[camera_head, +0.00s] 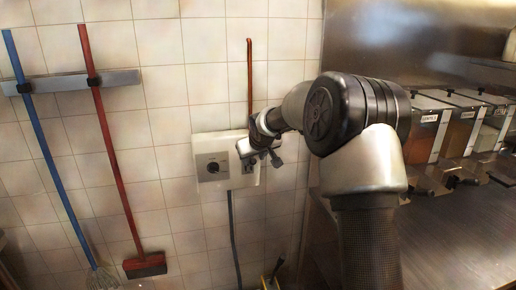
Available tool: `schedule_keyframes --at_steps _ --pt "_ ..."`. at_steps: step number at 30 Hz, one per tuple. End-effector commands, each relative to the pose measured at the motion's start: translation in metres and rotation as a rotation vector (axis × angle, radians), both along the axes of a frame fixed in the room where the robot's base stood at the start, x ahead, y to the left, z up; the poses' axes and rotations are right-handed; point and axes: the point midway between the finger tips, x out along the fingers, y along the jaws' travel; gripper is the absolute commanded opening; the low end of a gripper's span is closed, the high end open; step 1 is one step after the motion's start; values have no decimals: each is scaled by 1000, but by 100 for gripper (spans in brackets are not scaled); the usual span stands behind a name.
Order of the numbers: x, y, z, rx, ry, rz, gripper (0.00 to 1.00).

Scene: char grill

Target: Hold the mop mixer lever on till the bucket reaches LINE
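A pale wall panel (209,183) carries a round dark knob (212,167) on its left half. My gripper (261,160) is at the panel's right half, close to it or touching. Small dark parts show below my gripper there; I cannot tell which are fingers and which are a lever. No lever can be made out clearly, and the fingers are too small to tell open from shut. A grey hose (234,240) runs down from the panel. A small yellow edge (265,284) shows at the bottom; whether it is the bucket is unclear. No LINE mark or water level is visible.
A blue-handled mop (50,160) and a red-handled broom (115,165) hang from a wall rack (62,81) at left. A copper pipe (250,80) rises above the panel. Metal dispensers (428,125) stand on a counter (450,235) at right, behind my arm.

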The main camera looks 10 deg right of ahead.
Motion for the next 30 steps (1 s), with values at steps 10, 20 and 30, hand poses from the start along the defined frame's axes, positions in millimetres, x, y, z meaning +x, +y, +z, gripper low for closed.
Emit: schedule_keyframes --at_steps 10,20,30 --pt "-60 0 64 -2 -4 -3 39" --pt "-90 1 95 0 -2 -2 39" --pt "-93 2 97 0 0 0 39"
